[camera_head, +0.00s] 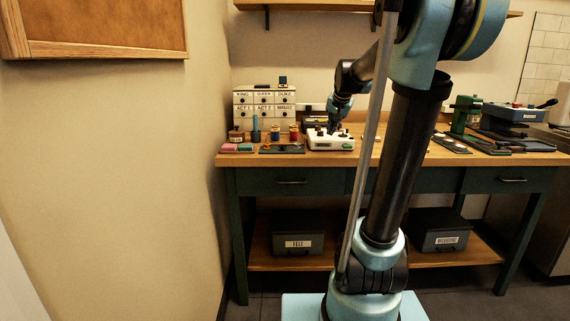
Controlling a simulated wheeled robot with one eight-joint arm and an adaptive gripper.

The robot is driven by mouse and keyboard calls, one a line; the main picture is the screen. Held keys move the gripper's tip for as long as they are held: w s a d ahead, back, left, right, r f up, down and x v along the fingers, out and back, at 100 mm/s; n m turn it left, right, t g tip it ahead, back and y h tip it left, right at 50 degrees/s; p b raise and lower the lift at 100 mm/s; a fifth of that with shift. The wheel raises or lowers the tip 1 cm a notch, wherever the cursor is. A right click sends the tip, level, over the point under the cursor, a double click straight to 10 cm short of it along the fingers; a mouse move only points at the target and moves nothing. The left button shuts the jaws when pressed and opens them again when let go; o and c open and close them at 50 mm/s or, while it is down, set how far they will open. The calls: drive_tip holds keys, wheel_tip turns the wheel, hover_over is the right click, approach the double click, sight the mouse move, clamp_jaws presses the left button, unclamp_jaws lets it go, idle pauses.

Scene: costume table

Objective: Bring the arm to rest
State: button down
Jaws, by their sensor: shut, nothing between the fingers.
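My arm stands in the middle of the head view and reaches out over the costume table (266,161). My gripper (333,130) is small and dark at the arm's far end. It points down at a white box (331,143) with dark round marks on its top. The fingertips are at or just above this box; I cannot tell whether they touch it. The gripper is shut, and I see nothing held in it. My own arm column hides part of the table to the right of the white box.
A labelled drawer cabinet (264,97) stands at the back left, with spools (294,132) and pink and blue blocks (228,147) before it. A green device (461,115) and a grey-blue machine (513,112) stand at the right. Labelled bins (297,235) sit on the lower shelf.

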drive_tip(key=s+f+n+g, duration=0.1)
drive_tip(key=s+f, duration=0.6)
drive_tip(key=s, duration=0.5)
drive_tip(key=s+f+n+g, duration=0.2)
drive_tip(key=s+f, duration=0.6)
drive_tip(key=s, duration=0.4)
drive_tip(key=s+f+n+g, duration=0.1)
drive_tip(key=s+f+n, duration=0.1)
drive_tip(key=s+f, duration=0.6)
drive_tip(key=s, duration=0.5)
drive_tip(key=shift+d+f+g+h, duration=0.15)
drive_tip(key=shift+g+h, duration=0.25)
